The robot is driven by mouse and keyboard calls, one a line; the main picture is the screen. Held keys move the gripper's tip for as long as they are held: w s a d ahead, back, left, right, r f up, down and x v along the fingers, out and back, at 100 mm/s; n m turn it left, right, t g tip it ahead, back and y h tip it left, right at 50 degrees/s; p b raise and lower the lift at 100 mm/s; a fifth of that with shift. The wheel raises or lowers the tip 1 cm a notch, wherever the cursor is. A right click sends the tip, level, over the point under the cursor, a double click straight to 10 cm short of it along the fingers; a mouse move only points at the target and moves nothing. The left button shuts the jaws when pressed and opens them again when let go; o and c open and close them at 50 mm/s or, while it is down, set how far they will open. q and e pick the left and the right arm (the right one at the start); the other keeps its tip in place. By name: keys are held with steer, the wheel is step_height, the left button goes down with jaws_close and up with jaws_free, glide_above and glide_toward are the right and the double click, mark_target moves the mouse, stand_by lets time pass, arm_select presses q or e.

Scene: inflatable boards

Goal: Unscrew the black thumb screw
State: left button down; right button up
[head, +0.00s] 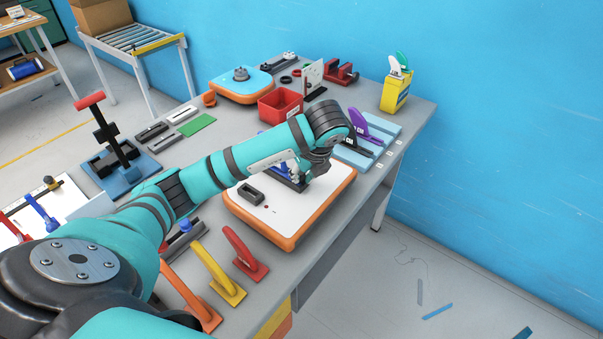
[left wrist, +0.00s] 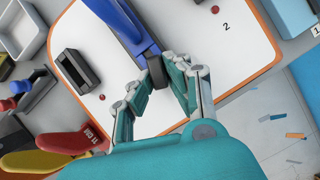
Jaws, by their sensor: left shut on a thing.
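In the left wrist view, a black thumb screw (left wrist: 157,73) sits at the near end of a blue tool (left wrist: 128,22) on a white, orange-rimmed board (left wrist: 215,62). My left gripper (left wrist: 164,76) has its fingers on both sides of the screw and is shut on it. In the head view, my left gripper (head: 303,174) is low over the board (head: 290,222), and my forearm hides most of the blue tool. The screw cannot be made out clearly there. My right gripper is not in view.
A black slotted block (head: 250,192) and small red dots are on the board. Coloured handles (head: 245,256) stand at the near edge, a red bin (head: 281,105) behind. Purple and black tools (head: 366,130) are at the right. The board's front right is clear.

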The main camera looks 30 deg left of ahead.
arm_select(q)
steer(key=shift+w+n+g, duration=0.1)
steer(key=shift+n+g, duration=0.2)
steer(key=shift+n, duration=0.4)
steer(key=shift+r+n+p, duration=0.1)
steer(key=shift+n+p, duration=0.6)
steer(key=shift+p, duration=0.45)
steer(key=shift+n+g, duration=0.3)
steer(key=shift+g, duration=0.1)
steer(key=shift+w+d+n+p, duration=0.1)
steer(key=shift+n+p, duration=0.6)
steer(key=shift+p, duration=0.25)
steer(key=shift+n+g+p, duration=0.5)
steer(key=shift+n+p, duration=0.1)
steer(key=shift+n, duration=0.1)
steer(key=shift+w+f+n, duration=0.1)
steer(key=shift+f+n, duration=0.1)
steer(key=shift+n, duration=0.2)
